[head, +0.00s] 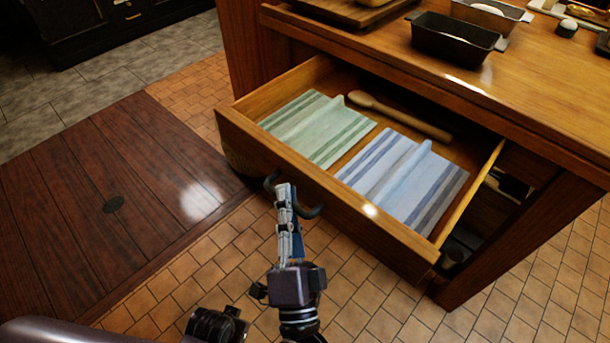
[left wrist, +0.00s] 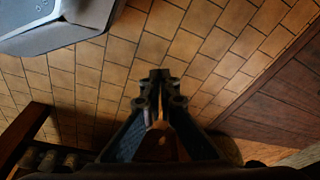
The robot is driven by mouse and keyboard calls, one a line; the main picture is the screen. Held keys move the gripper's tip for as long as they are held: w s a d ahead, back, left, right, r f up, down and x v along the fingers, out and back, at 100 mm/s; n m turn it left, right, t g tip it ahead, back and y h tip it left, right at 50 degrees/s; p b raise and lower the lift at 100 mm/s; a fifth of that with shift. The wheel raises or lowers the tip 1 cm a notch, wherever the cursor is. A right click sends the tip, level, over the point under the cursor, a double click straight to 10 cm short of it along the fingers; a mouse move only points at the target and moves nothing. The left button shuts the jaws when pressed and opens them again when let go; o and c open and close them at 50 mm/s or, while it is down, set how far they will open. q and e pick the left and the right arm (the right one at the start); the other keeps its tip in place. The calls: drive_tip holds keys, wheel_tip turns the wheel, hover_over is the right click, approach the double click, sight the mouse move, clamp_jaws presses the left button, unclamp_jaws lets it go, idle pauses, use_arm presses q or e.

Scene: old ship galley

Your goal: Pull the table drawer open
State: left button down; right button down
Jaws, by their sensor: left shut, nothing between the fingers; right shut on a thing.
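The table drawer (head: 340,205) is pulled well out of the wooden table (head: 520,95) in the head view. A dark curved handle (head: 311,212) is on its front. The fingers cover part of the handle. My left gripper (left wrist: 158,80) shows in the left wrist view, shut and empty, over the tiled floor. Inside the drawer lie a green striped cloth (head: 318,128), a blue striped cloth (head: 400,180) and a wooden spoon (head: 400,117).
A black loaf pan (head: 455,40), a lighter pan (head: 490,15) and a wooden board (head: 345,10) stand on the tabletop. Open shelf space with dark items is under the table at right. Tiled floor (head: 190,262) and a dark plank floor area (head: 110,190) are clear.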

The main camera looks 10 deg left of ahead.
use_arm(q)
drive_tip(key=shift+s+f, duration=0.1)
drive_tip(key=shift+f, duration=0.3)
use_arm(e)
drive_tip(key=shift+s+a+f, duration=0.1)
drive_tip(key=shift+s+a, duration=0.8)
drive_tip(key=shift+s, duration=0.3)
drive_tip(key=c, duration=2.3)
unclamp_jaws()
use_arm(q)
drive_tip(key=shift+s, duration=0.1)
use_arm(e)
drive_tip(key=v, duration=1.2)
drive_tip(key=shift+d, duration=0.1)
